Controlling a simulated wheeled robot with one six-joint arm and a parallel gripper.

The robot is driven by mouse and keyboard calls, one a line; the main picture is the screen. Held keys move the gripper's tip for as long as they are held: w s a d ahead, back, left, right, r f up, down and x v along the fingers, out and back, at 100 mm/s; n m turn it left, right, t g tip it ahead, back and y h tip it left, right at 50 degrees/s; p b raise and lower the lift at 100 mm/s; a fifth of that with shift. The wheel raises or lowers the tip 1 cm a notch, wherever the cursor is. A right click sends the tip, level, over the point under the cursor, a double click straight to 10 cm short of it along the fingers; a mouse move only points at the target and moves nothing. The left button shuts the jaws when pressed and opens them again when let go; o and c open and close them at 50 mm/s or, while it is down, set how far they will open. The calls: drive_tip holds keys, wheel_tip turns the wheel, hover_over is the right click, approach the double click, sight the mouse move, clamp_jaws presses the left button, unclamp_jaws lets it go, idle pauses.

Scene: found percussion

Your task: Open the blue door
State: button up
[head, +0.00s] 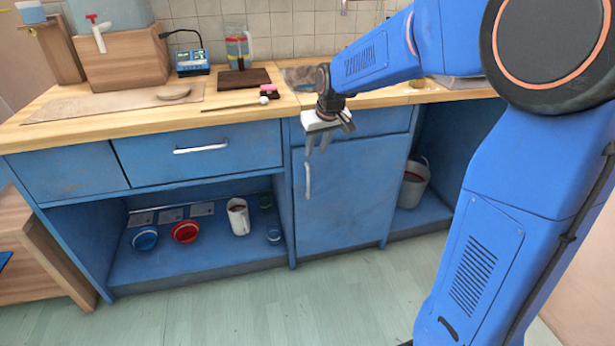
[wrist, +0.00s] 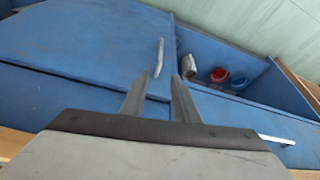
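The blue door (head: 348,192) is shut in the middle of the counter front, with a white vertical handle (head: 308,180) near its left edge. In the wrist view the door (wrist: 85,42) fills the upper left, and its handle (wrist: 159,58) shows just beyond my fingertips. My gripper (head: 317,153) hangs in front of the counter, near the top left of the door and above the handle in the head view. Its two fingers (wrist: 158,78) are apart with nothing between them. They do not appear to touch the handle.
A bucket (head: 414,182) stands right of the door. The floor (head: 330,290) in front is clear.

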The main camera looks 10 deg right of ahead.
drive_tip(key=x, duration=1.5)
drive_tip(key=shift+f, duration=0.1)
clamp_jaws()
